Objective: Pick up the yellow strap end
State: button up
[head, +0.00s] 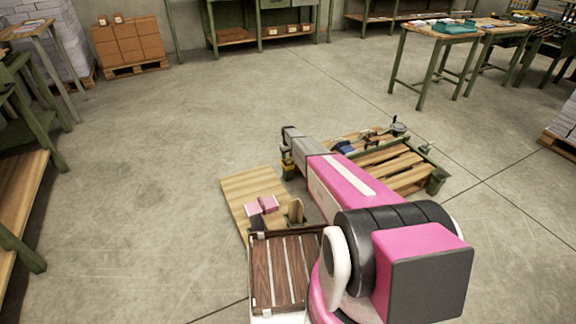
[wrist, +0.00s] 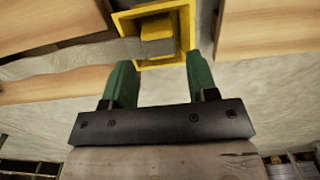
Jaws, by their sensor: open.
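My gripper (wrist: 158,62) is open, its two green fingers spread and empty. Just beyond the fingertips, between them in the wrist view, is a square yellow frame or open box (wrist: 184,14). Inside it lies a grey block (wrist: 157,47) with a yellow piece (wrist: 153,25) behind it, which may be the strap end; I cannot tell for sure. In the head view, a yellow thing (head: 288,171) shows low at the far end of my arm, partly hidden. The fingers are too small to make out there.
A dark slatted tray (head: 283,280) is nearer. Open floor (head: 160,140) lies left; workbenches (head: 440,35) stand far right.

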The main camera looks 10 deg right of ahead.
aim_at(288, 161)
jog(key=f, duration=0.4)
jog(key=shift+w+f, duration=0.2)
jog(key=shift+w, duration=0.05)
jog(key=c, duration=0.7)
jog(key=shift+r, duration=0.1)
